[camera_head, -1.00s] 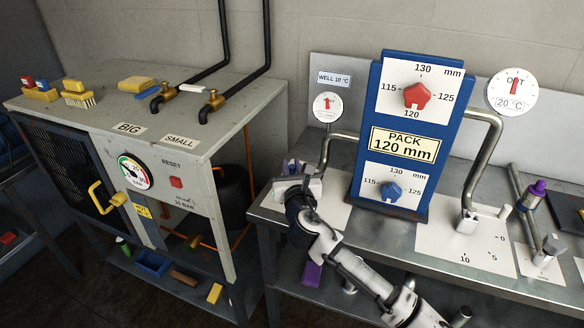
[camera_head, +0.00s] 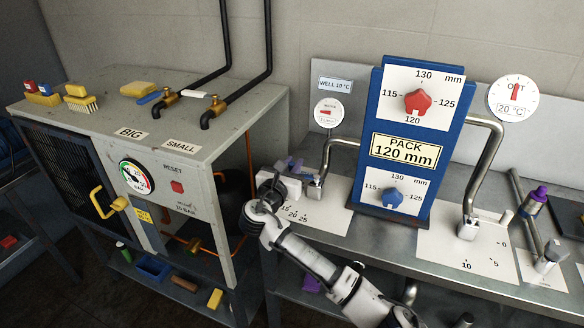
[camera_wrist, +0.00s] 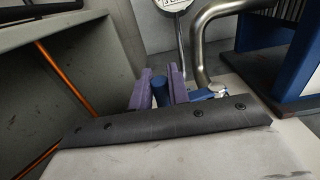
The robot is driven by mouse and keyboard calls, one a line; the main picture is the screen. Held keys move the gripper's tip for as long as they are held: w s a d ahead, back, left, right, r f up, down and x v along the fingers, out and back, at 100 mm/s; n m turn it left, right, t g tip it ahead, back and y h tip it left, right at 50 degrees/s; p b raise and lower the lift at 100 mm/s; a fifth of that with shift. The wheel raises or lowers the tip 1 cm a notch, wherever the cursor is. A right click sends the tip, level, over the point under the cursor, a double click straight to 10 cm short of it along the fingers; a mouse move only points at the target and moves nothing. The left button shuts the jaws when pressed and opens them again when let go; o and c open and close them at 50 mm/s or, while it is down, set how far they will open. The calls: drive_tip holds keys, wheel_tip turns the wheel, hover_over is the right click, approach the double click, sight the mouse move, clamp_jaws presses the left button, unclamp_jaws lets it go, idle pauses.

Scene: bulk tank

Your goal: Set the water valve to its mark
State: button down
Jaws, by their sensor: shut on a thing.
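The water valve (camera_head: 314,186) sits at the foot of the left bent pipe. Its blue handle (camera_wrist: 161,92) shows in the wrist view between my gripper's purple fingers (camera_wrist: 160,86), with more blue running right to the pipe foot. My gripper (camera_head: 294,166) is shut on the handle, left of the pipe in the head view. A white scale plate (camera_head: 325,218) lies under the valve, with 15, 20 and 25 readable; my wrist hides its left part. I cannot tell which figure is the mark or exactly where the handle points.
A blue stand (camera_head: 367,139) with red and blue knobs and a "PACK 120 mm" sign stands right of the valve. A "WELL 10 °C" sign (camera_head: 334,82) and a dial (camera_head: 328,112) are behind. A grey machine (camera_head: 231,128) stands close on the left.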

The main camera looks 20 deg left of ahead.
drive_tip(key=shift+w+m+g+h+p, duration=0.2)
drive_tip(key=shift+w+m+h, duration=0.15)
drive_tip(key=shift+m+h, duration=0.45)
drive_tip(key=shift+w+m+g+h+p, duration=0.15)
drive_tip(key=shift+w+m+h, duration=0.25)
drive_tip(key=shift+h, duration=0.7)
drive_tip(key=c, duration=1.4)
unclamp_jaws()
drive_tip(key=b+v, duration=0.3)
drive_tip(key=v, duration=1.1)
drive_tip(key=shift+w+f, duration=0.1)
